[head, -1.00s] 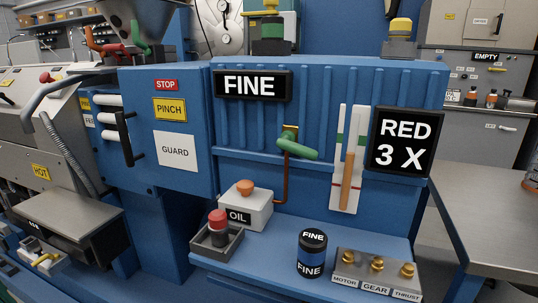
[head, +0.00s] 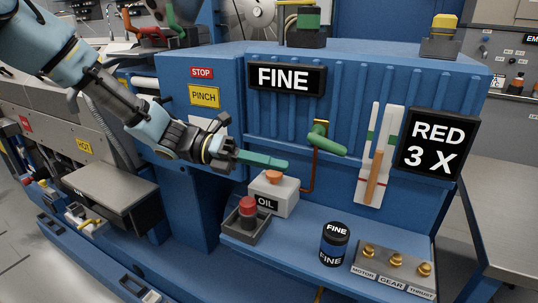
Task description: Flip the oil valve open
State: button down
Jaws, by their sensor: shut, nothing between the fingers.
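The oil valve is a green lever (head: 328,144) on a brass fitting on the blue machine's front panel. The lever slants down to the right. A copper pipe (head: 315,168) runs from it down toward the white OIL box (head: 274,196), which has an orange cap (head: 274,177). My gripper (head: 286,165) reaches in from the left with its green fingers shut and empty. Its tips are left of and a little below the lever, just above the OIL box in the picture. I see a gap between the fingertips and the lever.
A gauge (head: 379,155) and a "RED 3 X" sign (head: 434,143) are right of the valve. A "FINE" sign (head: 286,77) hangs above. On the ledge are a red button in a grey tray (head: 246,218), a FINE canister (head: 334,245) and a brass-knobbed block (head: 392,268).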

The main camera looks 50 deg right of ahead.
aim_at(330, 141)
jog(key=s+d+r+p, duration=0.1)
jog(key=s+d+p, duration=0.2)
jog(key=s+d, duration=0.2)
jog(key=shift+d+r, duration=0.2)
jog(key=shift+d, duration=0.3)
jog(key=shift+s, duration=0.1)
